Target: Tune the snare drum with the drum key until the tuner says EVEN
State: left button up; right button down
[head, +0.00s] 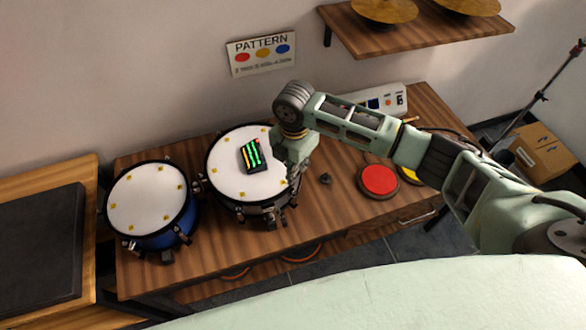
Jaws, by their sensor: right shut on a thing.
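The snare drum (231,178) stands on the wooden table with its white head facing up and small yellow marks near the rim. My right gripper (293,188) points down at the drum's right rim. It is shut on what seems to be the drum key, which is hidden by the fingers. I cannot tell whether the key sits on a lug. My left gripper is not in view.
A blue drum (147,200) stands left of the snare. A small dark object (326,179), a red pad (378,181) and a yellow pad (409,175) lie to the right. A white box (393,98) stands behind my arm. A shelf (424,39) holds cymbals above.

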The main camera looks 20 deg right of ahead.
jog(key=shift+r, duration=0.25)
jog(key=shift+w+d+f+b, duration=0.1)
jog(key=shift+d+f+b, duration=0.1)
jog(key=shift+f+b, duration=0.35)
jog(key=shift+w+d+f+b, duration=0.1)
jog(key=shift+d+f+b, duration=0.1)
jog(key=shift+f+b, duration=0.3)
jog(key=shift+a+f+b, duration=0.1)
jog(key=shift+f+b, duration=0.6)
jog(key=shift+f, duration=0.15)
jog(key=shift+s+f+b, duration=0.1)
jog(key=shift+f+b, duration=0.75)
jog(key=shift+b, duration=0.05)
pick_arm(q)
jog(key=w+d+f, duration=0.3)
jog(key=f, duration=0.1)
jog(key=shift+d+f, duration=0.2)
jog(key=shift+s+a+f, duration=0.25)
pick_arm(e)
jog(key=shift+f, duration=0.4)
pick_arm(q)
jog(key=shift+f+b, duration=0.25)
jog(key=shift+b, duration=0.15)
pick_arm(e)
jog(key=shift+f, duration=0.6)
